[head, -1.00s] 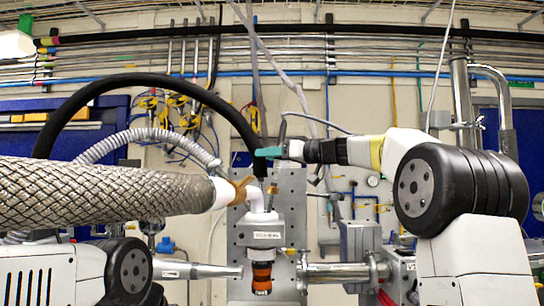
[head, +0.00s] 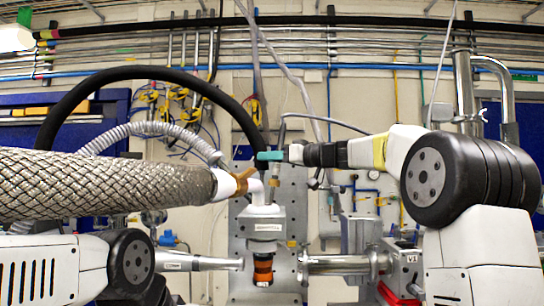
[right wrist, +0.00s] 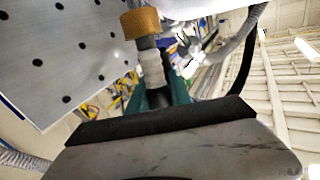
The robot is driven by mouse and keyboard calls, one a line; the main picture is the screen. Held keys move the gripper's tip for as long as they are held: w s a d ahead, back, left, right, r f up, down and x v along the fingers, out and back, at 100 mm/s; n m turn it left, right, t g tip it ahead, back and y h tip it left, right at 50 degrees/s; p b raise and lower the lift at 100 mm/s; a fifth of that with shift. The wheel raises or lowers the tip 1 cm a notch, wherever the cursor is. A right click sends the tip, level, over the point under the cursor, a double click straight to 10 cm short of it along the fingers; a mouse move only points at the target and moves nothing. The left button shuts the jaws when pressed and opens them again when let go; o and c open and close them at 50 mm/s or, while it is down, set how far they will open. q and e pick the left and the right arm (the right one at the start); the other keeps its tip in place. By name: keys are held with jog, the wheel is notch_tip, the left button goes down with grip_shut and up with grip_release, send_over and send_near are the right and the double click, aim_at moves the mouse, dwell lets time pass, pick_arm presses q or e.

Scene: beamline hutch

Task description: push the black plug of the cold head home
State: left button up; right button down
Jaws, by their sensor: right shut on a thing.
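The cold head (head: 263,226) is a white body with an orange and black lower part, in front of a perforated grey plate. A gold-coloured connector (right wrist: 140,22) rises on its right side. My right gripper (head: 270,155), with teal fingers, is above the cold head. It is shut on the black plug (right wrist: 146,43), whose pale ribbed sleeve (right wrist: 152,68) runs between the fingers in the right wrist view. The plug's black end meets the gold connector in that view; I cannot tell how deep it sits. My left gripper is not in view.
A thick braided hose (head: 110,190) fills the left and ends at a brass fitting (head: 242,182) by the cold head. Metal beam pipes (head: 335,265) flank the cold head below.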

jog(key=c, duration=1.2)
grip_release()
jog(key=shift+o, duration=0.2)
jog(key=v, duration=0.8)
